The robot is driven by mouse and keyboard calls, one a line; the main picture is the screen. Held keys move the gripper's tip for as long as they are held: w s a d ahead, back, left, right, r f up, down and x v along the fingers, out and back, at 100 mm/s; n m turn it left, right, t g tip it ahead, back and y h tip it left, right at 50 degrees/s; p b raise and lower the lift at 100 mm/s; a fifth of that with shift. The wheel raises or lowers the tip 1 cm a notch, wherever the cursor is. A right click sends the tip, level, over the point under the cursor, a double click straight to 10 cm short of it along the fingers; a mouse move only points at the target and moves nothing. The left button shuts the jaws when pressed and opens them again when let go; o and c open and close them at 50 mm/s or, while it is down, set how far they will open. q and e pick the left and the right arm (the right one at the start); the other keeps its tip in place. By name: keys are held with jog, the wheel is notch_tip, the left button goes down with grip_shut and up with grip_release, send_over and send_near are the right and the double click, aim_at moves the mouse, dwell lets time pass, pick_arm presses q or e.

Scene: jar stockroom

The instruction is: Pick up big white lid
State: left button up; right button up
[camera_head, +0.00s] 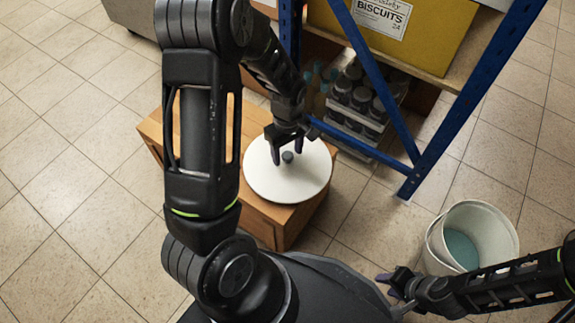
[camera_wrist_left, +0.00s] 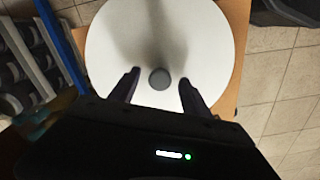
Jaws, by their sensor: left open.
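The big white lid (camera_head: 262,181) is a flat round disc with a small dark grey knob (camera_head: 287,156) at its middle. It lies on a wooden cabinet (camera_head: 281,224). My left gripper (camera_head: 289,155) is above the lid with its fingers pointing down at the knob. In the left wrist view the lid (camera_wrist_left: 122,38) fills the upper middle, and the knob (camera_wrist_left: 159,79) lies between the two spread, dark fingertips of my left gripper (camera_wrist_left: 160,82), with gaps on both sides. My right gripper (camera_head: 394,284) is at the lower right in the head view, apart from the lid.
A blue-framed shelf (camera_head: 435,146) stands to the right of the cabinet, with a yellow biscuits box (camera_head: 425,43) on it. A crate of dark-lidded jars (camera_head: 356,131) is under it. A white bucket (camera_head: 497,222) stands at the right. Tiled floor is free at the left.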

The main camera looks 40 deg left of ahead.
pick_arm(q)
jog(key=shift+c, duration=0.3)
grip_shut()
dwell(0.7)
dwell(0.4)
